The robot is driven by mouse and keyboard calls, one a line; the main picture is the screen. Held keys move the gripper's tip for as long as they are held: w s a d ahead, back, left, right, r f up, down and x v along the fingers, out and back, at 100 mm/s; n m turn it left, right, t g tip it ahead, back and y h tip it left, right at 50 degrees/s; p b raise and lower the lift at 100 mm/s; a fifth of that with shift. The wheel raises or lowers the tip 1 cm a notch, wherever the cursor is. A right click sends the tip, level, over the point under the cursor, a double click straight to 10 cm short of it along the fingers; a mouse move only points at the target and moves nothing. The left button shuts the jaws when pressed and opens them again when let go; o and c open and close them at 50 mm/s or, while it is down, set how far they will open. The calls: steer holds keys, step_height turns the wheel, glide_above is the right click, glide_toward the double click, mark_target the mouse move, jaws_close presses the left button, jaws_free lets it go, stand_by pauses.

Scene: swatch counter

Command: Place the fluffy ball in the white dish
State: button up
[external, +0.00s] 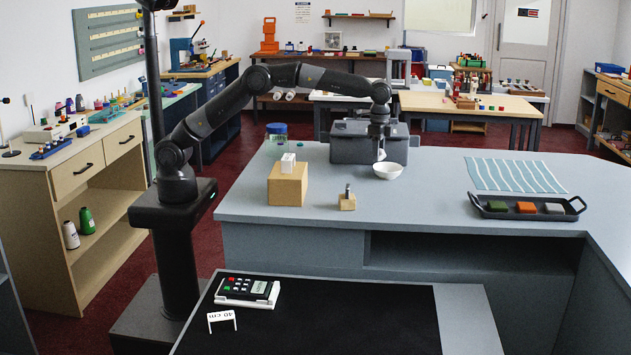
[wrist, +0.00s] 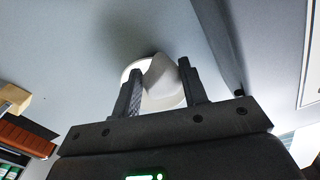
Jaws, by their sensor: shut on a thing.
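The white dish (external: 388,172) stands on the grey counter, below and slightly right of my gripper in the external view. My gripper (external: 380,152) points down above it. A small pale thing (external: 382,155), which I take for the fluffy ball, shows at the fingertips. In the wrist view, my gripper (wrist: 161,83) has its two fingers on either side of this pale ball (wrist: 162,76), shut on it. The white dish (wrist: 166,101) shows behind and around the ball there. The ball appears held over or close to the dish; the exact height gap is unclear.
A dark grey bin (external: 350,148) stands close behind my gripper. A black tray (external: 527,211) and striped cloth (external: 515,175) lie right. The counter between is clear.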

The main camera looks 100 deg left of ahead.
steer(key=shift+f, duration=0.3)
steer(key=o, duration=0.9)
step_height(320, 180, up, 13)
steer(key=shift+r, duration=0.1)
